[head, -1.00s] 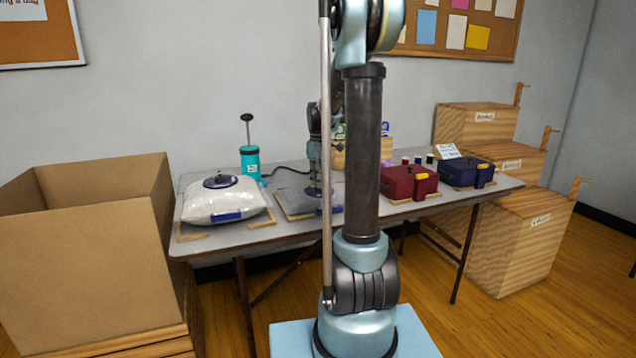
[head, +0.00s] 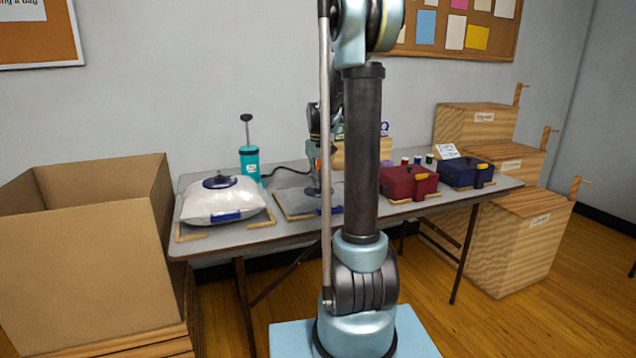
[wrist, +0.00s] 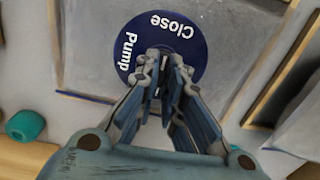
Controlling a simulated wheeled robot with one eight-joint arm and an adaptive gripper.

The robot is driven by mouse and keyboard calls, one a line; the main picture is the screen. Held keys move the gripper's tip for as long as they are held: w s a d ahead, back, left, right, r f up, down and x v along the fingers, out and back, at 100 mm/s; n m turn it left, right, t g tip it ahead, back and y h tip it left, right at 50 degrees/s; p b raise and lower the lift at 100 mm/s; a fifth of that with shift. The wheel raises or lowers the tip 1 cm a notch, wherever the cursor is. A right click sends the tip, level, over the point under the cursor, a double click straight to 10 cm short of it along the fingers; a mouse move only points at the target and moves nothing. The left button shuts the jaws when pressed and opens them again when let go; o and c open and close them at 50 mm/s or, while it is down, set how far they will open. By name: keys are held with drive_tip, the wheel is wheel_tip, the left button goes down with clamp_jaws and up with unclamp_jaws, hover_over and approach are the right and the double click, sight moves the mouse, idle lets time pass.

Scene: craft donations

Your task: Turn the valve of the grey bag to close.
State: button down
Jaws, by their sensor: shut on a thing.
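The grey bag (head: 294,202) lies flat on the table, partly hidden behind my arm in the head view. In the wrist view its surface (wrist: 90,60) carries a round dark blue valve dial (wrist: 205,32) with the white words "Close" and "Pump". "Close" is at the dial's top and "Pump" at its left. My gripper (wrist: 163,78) points down at the dial, with its fingers shut on the valve near the dial's middle. The gripped part is hidden between the fingers. In the head view my gripper (head: 317,188) is small, over the bag.
A puffy white bag (head: 225,204) with a dark valve lies to the left. A teal pump (head: 250,163) with a black hose stands behind. Red (head: 408,183) and dark blue (head: 467,173) boxes are on the right. A large cardboard box (head: 85,255) stands left of the table (head: 250,232).

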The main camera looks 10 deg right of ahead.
idle(0.5)
drive_tip(key=c, duration=1.7)
unclamp_jaws()
wheel_tip(320, 180, up, 12)
